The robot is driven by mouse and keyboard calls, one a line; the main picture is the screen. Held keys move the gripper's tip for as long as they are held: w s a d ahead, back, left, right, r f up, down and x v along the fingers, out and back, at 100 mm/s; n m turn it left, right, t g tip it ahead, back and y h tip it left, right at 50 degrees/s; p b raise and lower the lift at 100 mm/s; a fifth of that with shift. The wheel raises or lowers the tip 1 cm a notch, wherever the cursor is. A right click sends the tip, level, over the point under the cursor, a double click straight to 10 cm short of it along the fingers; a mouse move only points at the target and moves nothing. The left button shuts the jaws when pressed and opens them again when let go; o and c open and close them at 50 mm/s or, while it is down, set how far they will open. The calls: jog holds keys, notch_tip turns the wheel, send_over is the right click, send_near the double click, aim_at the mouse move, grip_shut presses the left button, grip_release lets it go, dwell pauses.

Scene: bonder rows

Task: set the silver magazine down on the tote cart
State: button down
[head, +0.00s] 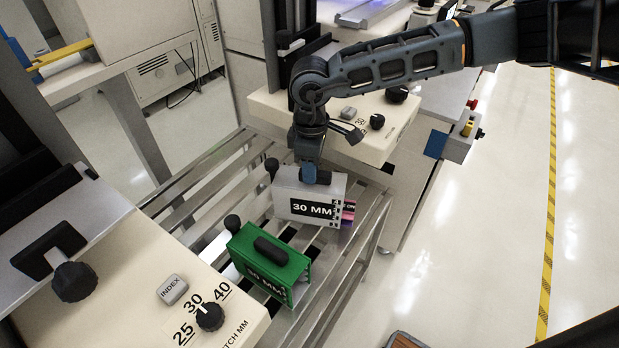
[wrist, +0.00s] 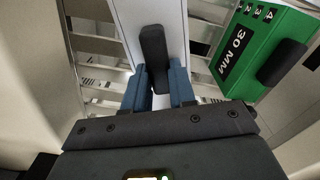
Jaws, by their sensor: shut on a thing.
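The silver magazine (head: 292,203), with a black "30 MM" label, is upright over the slatted metal rack (head: 215,170) in the head view. My gripper (head: 313,176) comes down from above onto its top. In the wrist view, the blue fingers of my gripper (wrist: 158,88) are closed around the black handle on top of the silver magazine (wrist: 122,32). I cannot tell whether its underside touches the slats. I cannot identify the tote cart for certain; a brown-edged thing (head: 403,341) shows only partly at the bottom edge of the head view.
A green "30 MM" magazine (head: 268,262) stands on the rack close by, also in the wrist view (wrist: 240,45). Bonder machines with knobs stand at the lower left (head: 130,270) and behind (head: 370,130). The floor at right, with a yellow-black line (head: 550,200), is clear.

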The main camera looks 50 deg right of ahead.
jog(key=shift+f, duration=1.95)
jog(key=c, duration=0.9)
grip_release()
notch_tip(320, 180, up, 12)
jog(key=shift+r+b, duration=0.1)
jog(key=shift+b, duration=0.25)
